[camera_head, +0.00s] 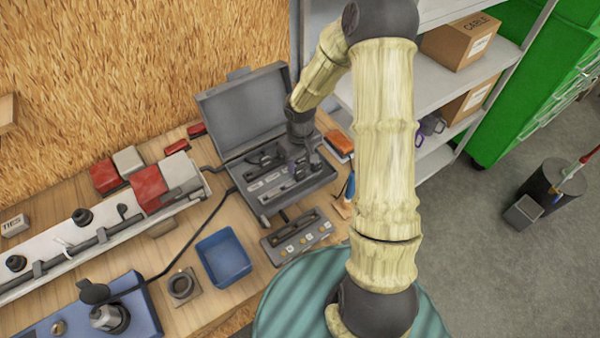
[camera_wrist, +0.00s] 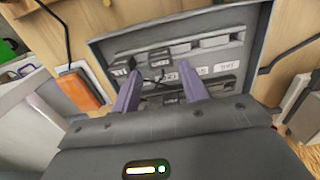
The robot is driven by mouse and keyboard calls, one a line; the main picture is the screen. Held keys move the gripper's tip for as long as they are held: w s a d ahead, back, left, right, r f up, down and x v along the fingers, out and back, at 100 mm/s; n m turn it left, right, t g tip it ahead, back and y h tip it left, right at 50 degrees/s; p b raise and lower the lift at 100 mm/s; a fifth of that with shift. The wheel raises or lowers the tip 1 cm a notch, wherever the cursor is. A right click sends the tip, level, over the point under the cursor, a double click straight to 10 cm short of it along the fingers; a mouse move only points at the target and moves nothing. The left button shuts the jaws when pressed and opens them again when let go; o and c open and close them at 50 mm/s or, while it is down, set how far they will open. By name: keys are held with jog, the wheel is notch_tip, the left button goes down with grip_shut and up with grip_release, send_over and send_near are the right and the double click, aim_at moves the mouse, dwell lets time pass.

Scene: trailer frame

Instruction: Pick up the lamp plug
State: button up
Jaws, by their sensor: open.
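An open grey case (camera_head: 262,205) lies on the wooden bench with its lid raised. Dark parts sit in its slots; in the wrist view small black blocks (camera_wrist: 158,60) with thin wires show there. I cannot tell for certain which part is the lamp plug. My gripper (camera_head: 297,160) is pointed down over the case. In the wrist view its two purple-grey fingers (camera_wrist: 160,90) are apart, with the case's contents beyond and between them. Nothing is clearly held. The fingertips hide part of the contents.
Red and white lamps (camera_head: 150,188) sit on a pale rail at the left. A blue tray (camera_head: 223,258), a panel with a strip of buttons (camera_head: 297,238) and a blue unit with a round dark fitting (camera_head: 108,318) lie in front. A black cable crosses the bench. Shelves stand right.

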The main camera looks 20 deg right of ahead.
aim_at(300, 170)
jog(key=shift+f, duration=0.3)
jog(key=shift+w+f+p, duration=0.1)
jog(key=shift+f+p, duration=0.85)
jog(key=shift+f, duration=1.65)
jog(key=shift+c, duration=0.4)
jog(key=c, duration=0.4)
